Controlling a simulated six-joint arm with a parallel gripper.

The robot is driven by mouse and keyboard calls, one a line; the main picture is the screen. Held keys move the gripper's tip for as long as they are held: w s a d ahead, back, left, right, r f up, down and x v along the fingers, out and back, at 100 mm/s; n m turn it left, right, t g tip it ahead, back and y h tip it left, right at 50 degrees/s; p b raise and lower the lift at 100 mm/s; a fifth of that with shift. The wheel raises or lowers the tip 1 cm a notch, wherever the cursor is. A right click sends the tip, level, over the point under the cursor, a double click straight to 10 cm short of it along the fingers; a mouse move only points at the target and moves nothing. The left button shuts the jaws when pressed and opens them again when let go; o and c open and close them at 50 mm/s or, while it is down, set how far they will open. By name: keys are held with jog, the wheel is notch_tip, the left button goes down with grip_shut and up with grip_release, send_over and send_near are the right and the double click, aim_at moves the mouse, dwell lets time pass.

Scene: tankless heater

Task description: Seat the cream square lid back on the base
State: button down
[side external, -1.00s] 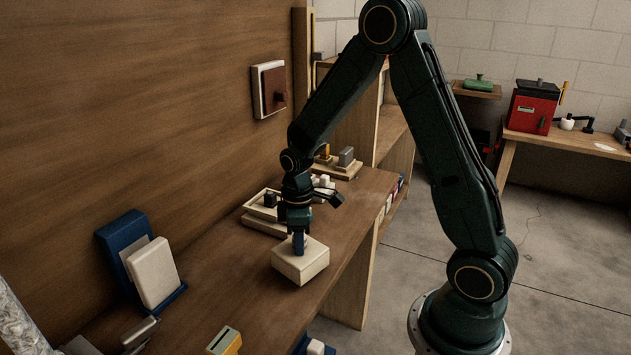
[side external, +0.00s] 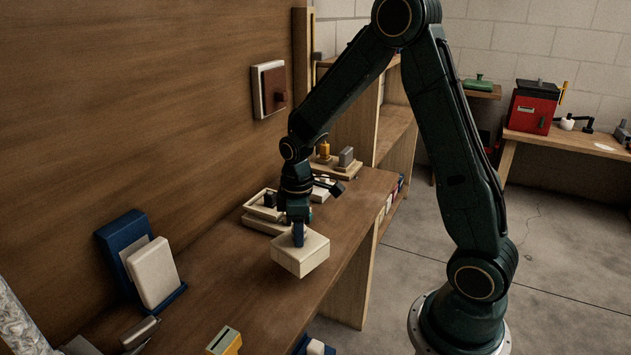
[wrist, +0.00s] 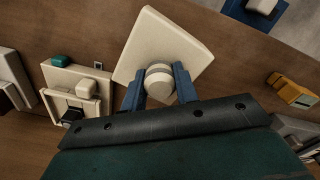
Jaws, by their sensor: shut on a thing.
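The cream square lid (side external: 313,256) hangs from my gripper (side external: 299,236) just above the bench. In the wrist view, my gripper (wrist: 159,83) has its blue fingers shut on the lid's round cream knob (wrist: 158,80). The flat top of the lid (wrist: 165,38) spreads out beyond the fingers and looks turned relative to the bench. A cream open base (side external: 258,213) with a dark block in it sits behind the gripper. It shows at left in the wrist view (wrist: 50,78), apart from the lid. My gripper hides part of it in the side view.
A blue stand holding a cream panel (side external: 152,272) stands at left by the wooden wall. A yellow block (side external: 224,341) lies at the near edge. A wooden tray with small blocks (side external: 338,170) is farther back. The bench between stand and lid is clear.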

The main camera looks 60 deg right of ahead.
jog(key=shift+r, duration=1.35)
jog(key=shift+w, duration=0.1)
jog(key=w+d+r+n, duration=0.1)
jog(key=w+d+r, duration=0.3)
jog(key=w+d, duration=0.3)
jog(key=w+d+r+n, duration=0.2)
jog(key=w+d+r, duration=0.2)
jog(key=w+d, duration=0.4)
jog(key=shift+w+r, duration=0.25)
jog(key=shift+w, duration=1.45)
jog(key=shift+f, duration=0.2)
jog(key=shift+f, duration=2.35)
